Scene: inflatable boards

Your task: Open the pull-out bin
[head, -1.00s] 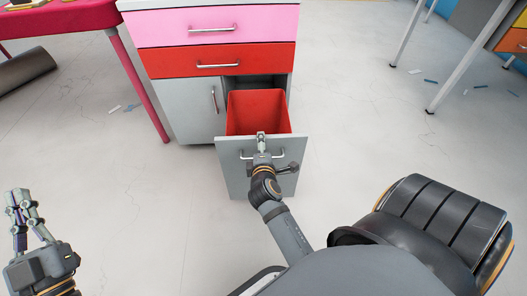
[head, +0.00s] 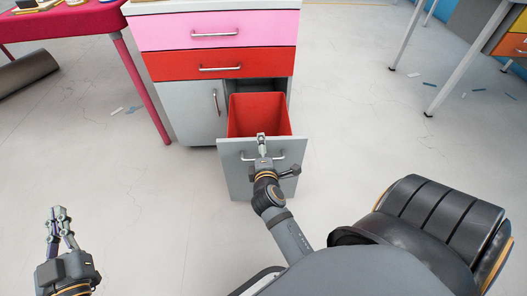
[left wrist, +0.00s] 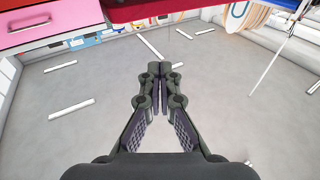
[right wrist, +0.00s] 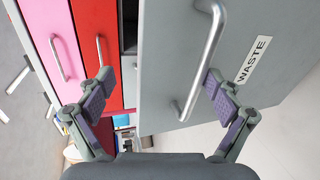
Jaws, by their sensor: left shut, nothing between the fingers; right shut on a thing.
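My right gripper (head: 262,148) is at the metal handle (head: 279,157) on the panel's upper part. In the right wrist view the handle (right wrist: 203,62) lies between the widely spaced fingers of the right gripper (right wrist: 158,88), on the panel marked WASTE (right wrist: 253,60). Exact contact is hard to see. My left gripper (head: 60,213) is at lower left over the floor, fingertips together and empty, as in the left wrist view (left wrist: 159,68).
The cabinet has a pink drawer (head: 210,30), a red drawer (head: 225,65) and a grey door (head: 190,110). A red table (head: 80,20) is at left, another table leg (head: 450,70) at right. Floor around the panel is clear.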

